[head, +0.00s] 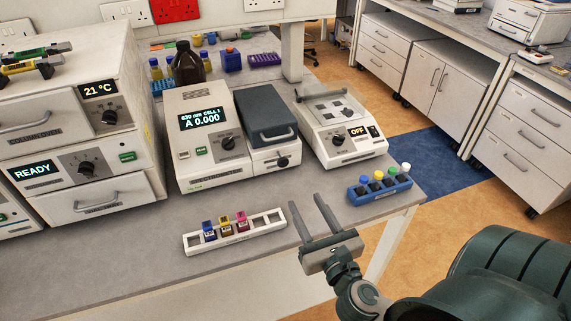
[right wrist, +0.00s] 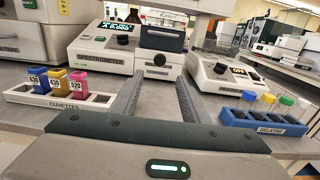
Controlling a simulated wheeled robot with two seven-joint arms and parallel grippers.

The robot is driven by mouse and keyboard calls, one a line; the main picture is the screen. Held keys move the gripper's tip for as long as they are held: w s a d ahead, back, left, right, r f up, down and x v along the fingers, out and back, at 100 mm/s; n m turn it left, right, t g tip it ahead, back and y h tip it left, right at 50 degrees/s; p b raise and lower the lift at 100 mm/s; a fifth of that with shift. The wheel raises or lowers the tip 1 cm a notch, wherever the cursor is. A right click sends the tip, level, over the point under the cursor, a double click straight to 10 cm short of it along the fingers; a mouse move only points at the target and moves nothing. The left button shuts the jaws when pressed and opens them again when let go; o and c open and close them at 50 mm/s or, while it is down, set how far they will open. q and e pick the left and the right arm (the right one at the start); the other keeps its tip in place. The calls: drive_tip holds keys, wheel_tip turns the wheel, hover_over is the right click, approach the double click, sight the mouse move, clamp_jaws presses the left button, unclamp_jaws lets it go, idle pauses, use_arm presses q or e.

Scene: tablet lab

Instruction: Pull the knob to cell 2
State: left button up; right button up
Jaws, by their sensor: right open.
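The spectrometer (head: 205,140) stands on the bench, its display reading "CELL 1" and "A 0.000". A dark round knob (head: 283,161) sits on the front of its cell compartment, under the closed grey lid (head: 265,115). In the right wrist view the knob (right wrist: 159,60) shows ahead, between the lines of my fingers. Another dark dial (head: 227,142) is on the spectrometer's main front panel. My right gripper (head: 306,200) is open and empty, in front of the knob and apart from it. My left gripper is not in view.
A white cuvette rack (head: 256,231) with blue, yellow and pink cuvettes is left of my right gripper. A blue rack (head: 372,196) with several capped vials is to its right. A device reading "OFF" (head: 345,146) stands right of the spectrometer. Bare bench lies between.

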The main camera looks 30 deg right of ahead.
sight(284, 163)
drive_tip(key=p+x, duration=0.3)
drive_tip(key=x, duration=1.1)
drive_tip(key=shift+r+p, duration=0.1)
drive_tip(key=shift+p, duration=0.25)
drive_tip(key=shift+w+d, duration=0.1)
drive_tip(key=shift+w, duration=0.55)
